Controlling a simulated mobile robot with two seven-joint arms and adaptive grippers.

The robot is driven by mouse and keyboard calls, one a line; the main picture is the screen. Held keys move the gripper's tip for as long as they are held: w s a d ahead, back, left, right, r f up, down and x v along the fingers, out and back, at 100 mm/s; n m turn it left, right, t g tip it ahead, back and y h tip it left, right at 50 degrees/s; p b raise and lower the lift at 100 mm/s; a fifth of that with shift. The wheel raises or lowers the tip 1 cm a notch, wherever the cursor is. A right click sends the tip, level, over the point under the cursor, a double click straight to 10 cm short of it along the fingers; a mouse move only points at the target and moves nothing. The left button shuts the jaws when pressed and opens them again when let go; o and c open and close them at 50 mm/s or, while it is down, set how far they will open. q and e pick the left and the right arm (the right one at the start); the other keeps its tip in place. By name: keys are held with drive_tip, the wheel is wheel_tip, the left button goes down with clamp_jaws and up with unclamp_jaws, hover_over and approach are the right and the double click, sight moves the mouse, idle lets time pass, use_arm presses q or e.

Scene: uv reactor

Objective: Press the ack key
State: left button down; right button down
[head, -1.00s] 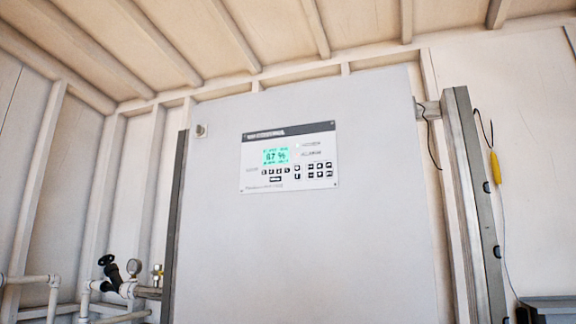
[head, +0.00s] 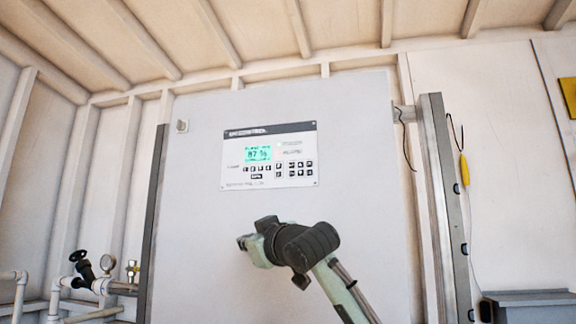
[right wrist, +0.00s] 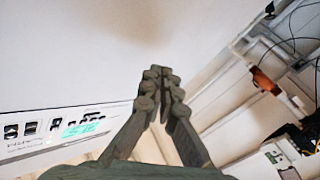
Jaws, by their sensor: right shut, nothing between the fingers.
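The control panel (head: 268,181) is a white plate with a dark title strip, a lit green display (head: 257,154) and rows of small dark keys (head: 294,168). It sits on the upper part of the white cabinet door. The key labels are too small to read, so I cannot tell which is the ack key. My right gripper (head: 243,242) is in front of the door, below the panel and apart from it. In the right wrist view its fingers (right wrist: 158,72) are together and empty, with the panel (right wrist: 60,130) at lower left. My left gripper is not in view.
The white cabinet (head: 200,260) fills the middle. A grey upright post (head: 443,210) stands right of it, with a hanging yellow-handled item (head: 464,170). Pipes with a black valve and gauge (head: 107,263) are at lower left. The space before the panel is clear.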

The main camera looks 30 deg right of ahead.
sight(292, 165)
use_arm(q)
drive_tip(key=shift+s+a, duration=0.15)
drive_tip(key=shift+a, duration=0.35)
use_arm(e)
drive_tip(key=s+r+t, duration=0.1)
drive_tip(key=s+r, duration=0.4)
drive_tip(key=r, duration=0.3)
drive_tip(key=s+r+t+h, duration=0.1)
drive_tip(key=s+r, duration=0.5)
drive_tip(key=r, duration=0.3)
drive_tip(key=shift+d+t, duration=0.3)
drive_tip(key=shift+t, duration=0.1)
drive_tip(key=shift+r, duration=0.1)
